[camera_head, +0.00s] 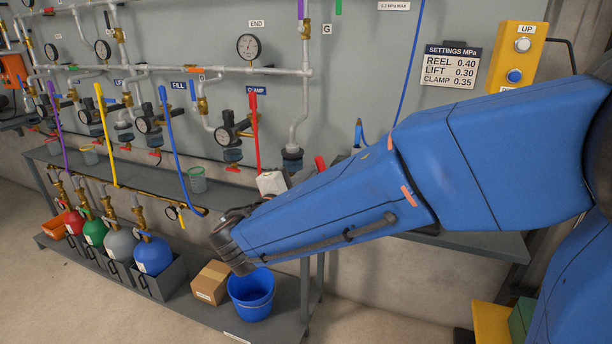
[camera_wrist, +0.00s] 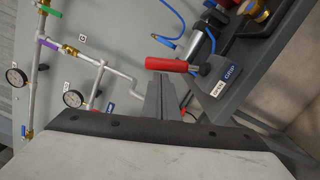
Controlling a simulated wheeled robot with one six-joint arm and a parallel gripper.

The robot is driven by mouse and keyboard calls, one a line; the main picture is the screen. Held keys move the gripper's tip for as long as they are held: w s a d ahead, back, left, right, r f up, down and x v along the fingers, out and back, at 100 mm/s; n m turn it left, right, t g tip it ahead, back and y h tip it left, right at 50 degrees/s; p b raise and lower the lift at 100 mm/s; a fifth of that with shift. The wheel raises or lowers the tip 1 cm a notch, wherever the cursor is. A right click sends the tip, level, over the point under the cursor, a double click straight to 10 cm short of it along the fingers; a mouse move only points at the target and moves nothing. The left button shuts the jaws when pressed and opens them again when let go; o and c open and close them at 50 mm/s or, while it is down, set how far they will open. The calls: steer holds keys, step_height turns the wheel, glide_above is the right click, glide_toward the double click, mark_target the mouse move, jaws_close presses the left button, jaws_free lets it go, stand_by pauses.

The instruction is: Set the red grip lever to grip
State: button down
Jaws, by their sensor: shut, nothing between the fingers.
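The red grip lever (camera_wrist: 166,65) shows in the wrist view as a red handle with a metal stem. It reaches left from a fixture beside a plate (camera_wrist: 212,84) with a blue "Grip" label and a white label. My gripper (camera_wrist: 162,92) is shut and empty, with its fingertips just below the red handle in the picture. I cannot tell whether they touch it. In the head view a red handle end (camera_head: 320,163) shows above my blue arm, which hides the rest of the fixture. The fingers are not clear there.
A shelf holds several gas bottles, a cardboard box (camera_head: 210,282) and a blue bucket (camera_head: 251,293) below my wrist. Pipes, gauges and long valve levers line the wall panel, including a red one (camera_head: 253,122) under "CLAMP". A yellow button box (camera_head: 516,58) is at upper right.

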mark_target(319, 159)
steer(key=d+m, duration=0.1)
steer(key=m, duration=0.1)
steer(key=s+d+r+m, duration=0.1)
steer(key=d+m, duration=0.1)
steer(key=m, duration=0.1)
steer(key=d+m, duration=0.2)
steer(key=shift+s+d+r+m+g, duration=0.15)
steer(key=shift+s+r+m+g, duration=0.2)
steer(key=shift+r+m+g, duration=0.05)
steer(key=shift+d, duration=0.1)
stand_by(0.5)
steer(key=a, duration=0.1)
steer(key=a+r, duration=0.1)
steer(key=a, duration=0.2)
steer(key=shift+a+r, duration=0.15)
steer(key=shift+r, duration=0.15)
steer(key=v, duration=0.9)
steer(key=shift+s, duration=0.3)
steer(key=shift+r, duration=0.1)
